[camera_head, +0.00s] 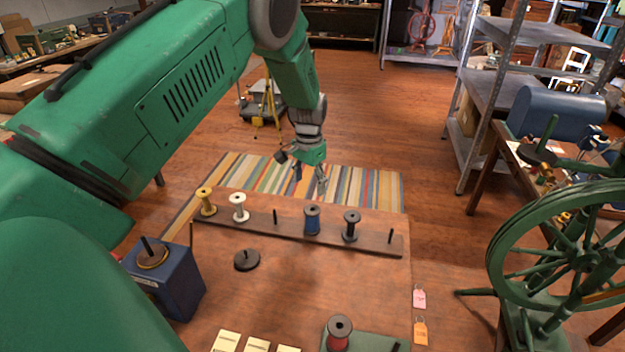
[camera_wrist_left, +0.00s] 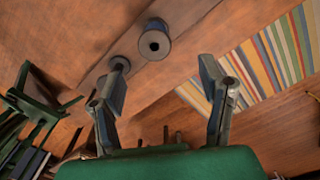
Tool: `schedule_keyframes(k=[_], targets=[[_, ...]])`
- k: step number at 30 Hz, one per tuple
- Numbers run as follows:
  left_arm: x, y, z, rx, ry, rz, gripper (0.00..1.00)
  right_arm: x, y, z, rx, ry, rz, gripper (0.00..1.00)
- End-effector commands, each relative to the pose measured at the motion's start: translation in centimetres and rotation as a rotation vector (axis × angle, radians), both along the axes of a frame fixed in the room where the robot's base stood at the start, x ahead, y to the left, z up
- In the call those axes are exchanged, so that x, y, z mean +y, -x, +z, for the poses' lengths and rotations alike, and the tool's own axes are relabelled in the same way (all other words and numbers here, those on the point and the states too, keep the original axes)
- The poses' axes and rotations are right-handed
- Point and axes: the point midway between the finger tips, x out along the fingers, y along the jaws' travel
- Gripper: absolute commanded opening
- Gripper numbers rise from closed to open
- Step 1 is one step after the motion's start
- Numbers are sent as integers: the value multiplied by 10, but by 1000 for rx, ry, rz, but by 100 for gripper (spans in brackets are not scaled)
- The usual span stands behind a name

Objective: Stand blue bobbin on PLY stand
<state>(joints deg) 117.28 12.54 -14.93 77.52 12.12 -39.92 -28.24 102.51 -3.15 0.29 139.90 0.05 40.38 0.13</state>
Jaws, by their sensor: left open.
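The blue bobbin (camera_head: 312,220) stands upright on a peg of the long wooden rack (camera_head: 336,243). In the left wrist view, the bobbin seen end-on near the top (camera_wrist_left: 154,40) appears to be this one. My left gripper (camera_head: 310,184) is open and empty, above and beyond the rack, with fingers apart in the wrist view (camera_wrist_left: 165,95). A dark round base with a short peg (camera_head: 246,260) and a green base with a peg (camera_head: 370,342) are on the table; I cannot read PLY on either. My right gripper is out of view.
Yellow (camera_head: 206,202), white (camera_head: 239,208) and dark (camera_head: 351,226) bobbins share the rack. A red bobbin (camera_head: 339,334) stands on the green base. A blue box (camera_head: 166,282) is at left; a spinning wheel (camera_head: 560,250) is at right. Table space between rack and front is mostly clear.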

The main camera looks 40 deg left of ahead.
Motion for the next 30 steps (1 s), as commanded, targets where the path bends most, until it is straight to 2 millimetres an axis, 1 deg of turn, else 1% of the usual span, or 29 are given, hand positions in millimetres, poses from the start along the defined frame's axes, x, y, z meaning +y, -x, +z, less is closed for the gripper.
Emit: schedule_keyframes(k=[1, 7, 18, 23, 30], targets=[[-1, 0, -10, 1, -2, -2, 63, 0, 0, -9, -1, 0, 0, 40], [-6, 2, -31, -2, -7, -3, 63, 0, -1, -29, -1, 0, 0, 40], [-1, 1, -75, 0, -1, -2, 63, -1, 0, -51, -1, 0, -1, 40], [0, 1, -83, -2, 0, -2, 63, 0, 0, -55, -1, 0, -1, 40], [-3, 1, -82, -2, -3, -2, 63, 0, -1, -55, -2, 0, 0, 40]])
